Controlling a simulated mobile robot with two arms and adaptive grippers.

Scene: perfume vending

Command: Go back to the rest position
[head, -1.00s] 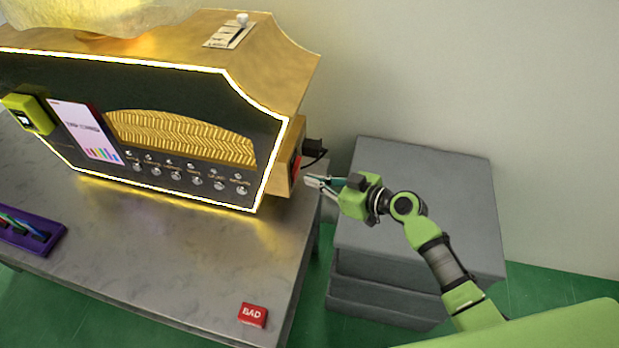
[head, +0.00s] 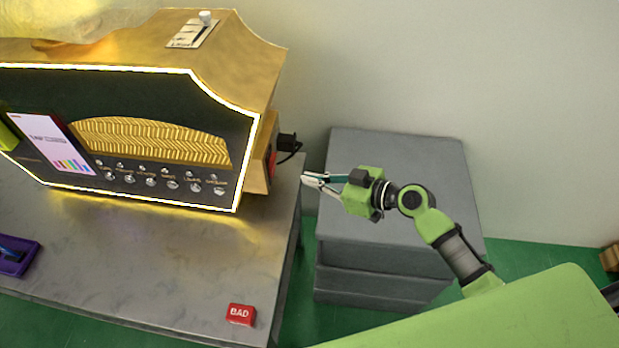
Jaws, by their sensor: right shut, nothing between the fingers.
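My right gripper (head: 317,180) is shut and empty. It hangs above the near-left part of a grey block-shaped cabinet, to the right of the gold vending machine (head: 120,190) and apart from it. The machine's front is dark, with a glowing edge, a row of knobs and a lit screen (head: 52,143). A dark plug with a cable (head: 288,143) sits on its right side. My left gripper is not in view.
The grey cabinet (head: 400,155) stands under my right arm. A purple tray (head: 35,250) is at the far left. Green floor (head: 520,255) shows on the right.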

